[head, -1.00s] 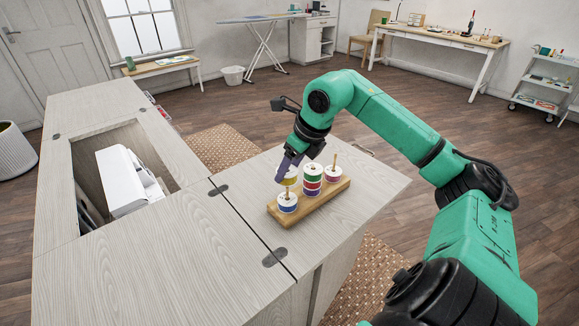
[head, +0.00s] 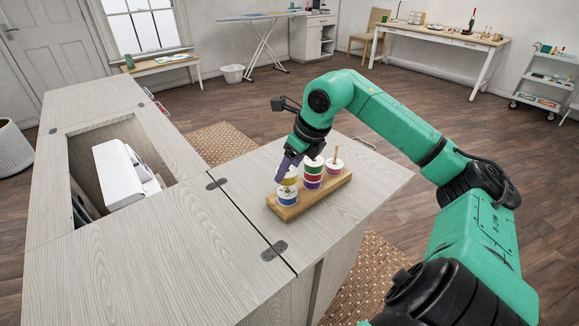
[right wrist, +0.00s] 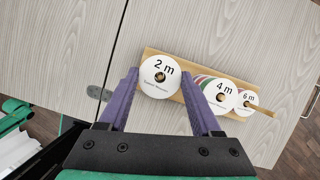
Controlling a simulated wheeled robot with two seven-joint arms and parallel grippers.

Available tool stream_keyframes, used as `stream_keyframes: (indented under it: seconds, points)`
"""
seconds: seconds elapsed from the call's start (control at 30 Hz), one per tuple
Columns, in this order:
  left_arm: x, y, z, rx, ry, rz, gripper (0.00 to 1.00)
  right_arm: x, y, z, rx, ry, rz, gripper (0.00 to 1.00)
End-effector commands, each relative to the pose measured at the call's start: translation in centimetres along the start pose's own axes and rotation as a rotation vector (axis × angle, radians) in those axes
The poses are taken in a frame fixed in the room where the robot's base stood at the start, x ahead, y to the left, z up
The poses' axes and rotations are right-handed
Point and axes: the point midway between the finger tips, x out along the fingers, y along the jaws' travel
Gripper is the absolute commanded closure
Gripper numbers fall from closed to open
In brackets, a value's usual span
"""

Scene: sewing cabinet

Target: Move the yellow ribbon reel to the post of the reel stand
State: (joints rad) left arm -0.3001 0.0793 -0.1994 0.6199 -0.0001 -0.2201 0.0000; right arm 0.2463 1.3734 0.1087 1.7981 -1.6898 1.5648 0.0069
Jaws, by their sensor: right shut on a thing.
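The reel stand (head: 322,196) is a wooden bar on the cabinet top. My right gripper (right wrist: 160,78), with purple fingers, is shut on the yellow ribbon reel (head: 290,181). In the right wrist view the reel's white face reads "2 m" (right wrist: 160,68). The yellow reel is at the stand's near-left end, directly above a blue reel (head: 287,195) and close to or touching it. A brownish spot shows in its hole; I cannot tell how far the post is inside. My left gripper is not in view.
A stack of green, red and purple reels (head: 313,173) is on the middle post, close to the right finger. A pink reel (head: 334,167) sits on the far post, which sticks up. A white sewing machine (head: 123,175) sits in the cabinet opening. The cabinet top around the stand is clear.

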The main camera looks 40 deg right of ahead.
Motion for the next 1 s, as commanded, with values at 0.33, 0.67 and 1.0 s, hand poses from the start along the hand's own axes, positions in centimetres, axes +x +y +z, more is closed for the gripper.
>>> stream_keyframes:
  seconds: [0.33, 0.67, 1.0]
  points:
    - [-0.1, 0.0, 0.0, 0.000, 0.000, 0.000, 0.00, -0.1, 0.0, 0.0, 0.000, 0.000, 0.000, 0.00]
    - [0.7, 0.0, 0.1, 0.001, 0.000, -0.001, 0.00, -3.3, -0.1, 0.0, -0.001, -0.003, -0.005, 0.00]
    - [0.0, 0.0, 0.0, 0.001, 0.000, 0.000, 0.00, -13.1, -0.1, 0.1, 0.001, -0.001, -0.004, 0.00]
